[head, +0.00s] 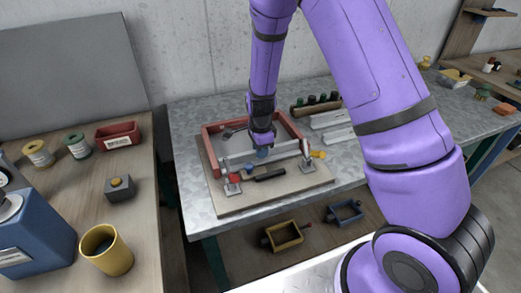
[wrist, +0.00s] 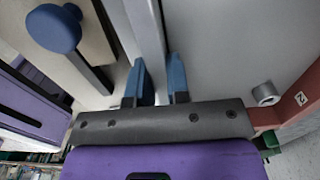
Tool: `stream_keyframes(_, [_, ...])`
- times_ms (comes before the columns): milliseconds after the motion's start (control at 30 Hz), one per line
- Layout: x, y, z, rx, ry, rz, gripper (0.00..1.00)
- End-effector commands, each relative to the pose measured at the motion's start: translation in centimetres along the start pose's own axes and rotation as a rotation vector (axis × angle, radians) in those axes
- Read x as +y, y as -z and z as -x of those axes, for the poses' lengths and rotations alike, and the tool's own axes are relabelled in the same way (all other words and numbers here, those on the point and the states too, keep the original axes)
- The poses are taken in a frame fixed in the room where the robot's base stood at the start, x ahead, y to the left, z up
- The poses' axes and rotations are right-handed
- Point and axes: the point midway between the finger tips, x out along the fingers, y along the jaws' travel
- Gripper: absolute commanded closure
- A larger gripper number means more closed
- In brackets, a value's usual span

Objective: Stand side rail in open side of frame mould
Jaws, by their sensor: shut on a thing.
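The red frame mould (head: 211,150) sits on a board on the metal table, with its open side facing me. My gripper (head: 262,152) points down at that open side. In the wrist view, my gripper's blue fingers (wrist: 157,84) are shut on the grey side rail (wrist: 146,30), which runs away between them. In the head view the side rail (head: 285,149) spans roughly across the open side; I cannot tell whether it is seated or just above the board. A red mould wall (wrist: 280,117) shows at right in the wrist view.
Toggle clamps stand at the front left (head: 230,184) and front right (head: 307,163) of the mould. A black bar (head: 270,174) lies in front. A blue knob (wrist: 53,28) is close left of the fingers in the wrist view. Pale rails (head: 330,119) lie to the right.

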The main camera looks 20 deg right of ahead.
Motion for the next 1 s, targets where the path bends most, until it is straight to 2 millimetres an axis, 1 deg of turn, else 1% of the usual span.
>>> stream_keyframes(300, [0.0,0.0,-0.3,0.0,0.0,0.0,1.0])
stream_keyframes(333, [0.0,0.0,-0.3,0.0,0.001,0.0,0.76])
stream_keyframes(433, [0.0,0.0,-0.3,0.0,0.0,0.0,0.53])
stream_keyframes(767, [0.0,0.0,-0.1,0.0,0.001,0.0,0.53])
stream_keyframes(867, [-0.1,-0.1,0.7,0.0,0.003,0.001,0.53])
stream_keyframes(1000, [-0.1,-0.1,3.0,-0.001,0.005,0.002,0.53])
